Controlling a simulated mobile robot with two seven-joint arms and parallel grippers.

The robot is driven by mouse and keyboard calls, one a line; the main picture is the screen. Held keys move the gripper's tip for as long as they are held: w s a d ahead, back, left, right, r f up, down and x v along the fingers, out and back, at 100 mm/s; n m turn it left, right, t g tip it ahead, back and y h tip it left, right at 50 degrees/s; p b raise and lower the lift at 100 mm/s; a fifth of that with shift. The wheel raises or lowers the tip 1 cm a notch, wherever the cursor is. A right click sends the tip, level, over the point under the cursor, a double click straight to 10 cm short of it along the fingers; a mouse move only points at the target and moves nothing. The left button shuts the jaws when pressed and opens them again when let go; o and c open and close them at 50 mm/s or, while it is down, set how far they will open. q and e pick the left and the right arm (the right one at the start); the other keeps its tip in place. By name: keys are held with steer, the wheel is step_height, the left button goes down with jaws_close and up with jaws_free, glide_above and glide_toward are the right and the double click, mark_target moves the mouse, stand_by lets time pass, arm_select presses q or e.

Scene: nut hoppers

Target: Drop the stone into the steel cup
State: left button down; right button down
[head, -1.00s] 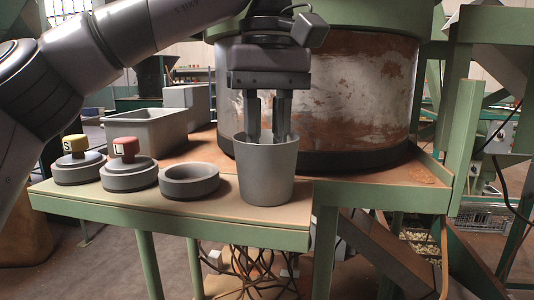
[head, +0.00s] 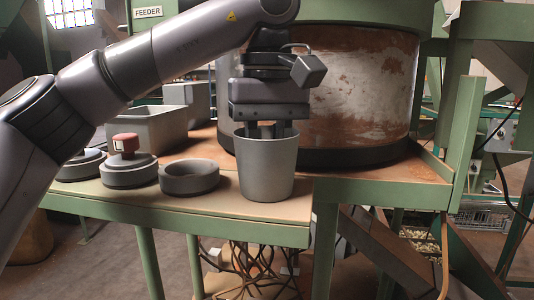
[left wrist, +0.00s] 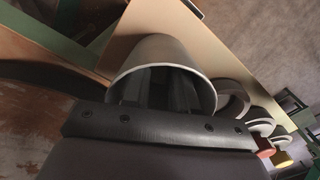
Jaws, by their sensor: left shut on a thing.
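The steel cup (head: 267,172) is a grey, tapered, upright cup near the front edge of the green-framed shelf. In the left wrist view its rim (left wrist: 163,43) surrounds my fingers. My left gripper (head: 267,131) points straight down, with its fingers deep inside the cup and its palm just above the rim. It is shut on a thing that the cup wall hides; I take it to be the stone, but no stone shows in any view. My right gripper is not in view.
A shallow grey ring-shaped dish (head: 189,178) stands just left of the cup. Left of it is a lidded grey piece with a red knob (head: 126,143). A grey bin (head: 150,132) stands behind. A large rusty drum (head: 355,90) rises close behind my gripper.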

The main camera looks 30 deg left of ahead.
arm_select(q)
steer(key=c, duration=1.2)
jaws_free()
steer(key=shift+o, duration=0.2)
step_height(320, 180, up, 9)
steer(key=shift+f, duration=0.2)
